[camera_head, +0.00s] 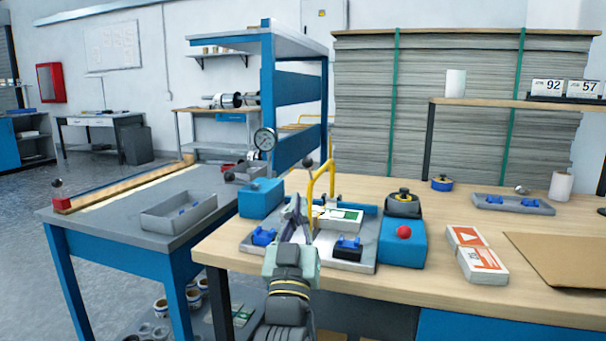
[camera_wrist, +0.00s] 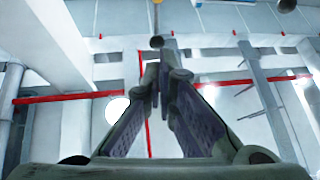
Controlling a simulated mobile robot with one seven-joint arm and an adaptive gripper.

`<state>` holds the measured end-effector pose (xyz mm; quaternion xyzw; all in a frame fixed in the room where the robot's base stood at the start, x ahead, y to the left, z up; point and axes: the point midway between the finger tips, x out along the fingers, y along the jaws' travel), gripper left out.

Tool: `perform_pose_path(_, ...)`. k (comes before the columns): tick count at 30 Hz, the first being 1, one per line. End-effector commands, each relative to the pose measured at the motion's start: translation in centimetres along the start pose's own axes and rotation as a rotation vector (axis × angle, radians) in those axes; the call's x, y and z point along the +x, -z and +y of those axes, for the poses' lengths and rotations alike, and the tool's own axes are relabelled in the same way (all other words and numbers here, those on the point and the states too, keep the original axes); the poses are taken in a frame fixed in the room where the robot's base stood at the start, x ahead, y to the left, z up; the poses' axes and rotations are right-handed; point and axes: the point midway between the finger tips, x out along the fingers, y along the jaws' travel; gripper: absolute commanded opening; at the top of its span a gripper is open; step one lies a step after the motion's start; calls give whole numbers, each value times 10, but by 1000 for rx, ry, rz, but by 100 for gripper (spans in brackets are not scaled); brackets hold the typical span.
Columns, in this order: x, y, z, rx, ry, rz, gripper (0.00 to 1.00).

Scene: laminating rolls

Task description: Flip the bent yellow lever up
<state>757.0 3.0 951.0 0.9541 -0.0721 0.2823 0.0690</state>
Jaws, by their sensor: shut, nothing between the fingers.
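The bent yellow lever (camera_head: 331,178) rises from a small fixture on the wooden bench, its upper part standing above the fixture. A dark ball knob (camera_head: 309,162) shows beside its top; I cannot tell whether it belongs to the lever. My gripper (camera_head: 295,204) is just left of the lever in the head view and points upward. Its fingers are shut and empty. In the wrist view my gripper (camera_wrist: 155,82) has its fingertips together, with a dark ball on a thin rod (camera_wrist: 157,41) beyond them. Contact with the lever cannot be told.
A grey base plate (camera_head: 359,265) with blue clips lies under my gripper. A blue box with a red button (camera_head: 403,250) stands right of it, a blue block (camera_head: 261,198) to the left. White-and-orange boxes (camera_head: 476,253) lie further right. A grey tray (camera_head: 179,212) sits on the left table.

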Motion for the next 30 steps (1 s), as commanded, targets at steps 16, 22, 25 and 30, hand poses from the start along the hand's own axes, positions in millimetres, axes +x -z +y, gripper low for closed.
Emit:
perform_pose_path(16,75,0,0,1,1,1,0)
perform_pose_path(22,76,0,0,1,1,1,0)
perform_pose_path(25,76,0,0,1,1,1,0)
perform_pose_path(30,80,3,0,2,1,-6,0)
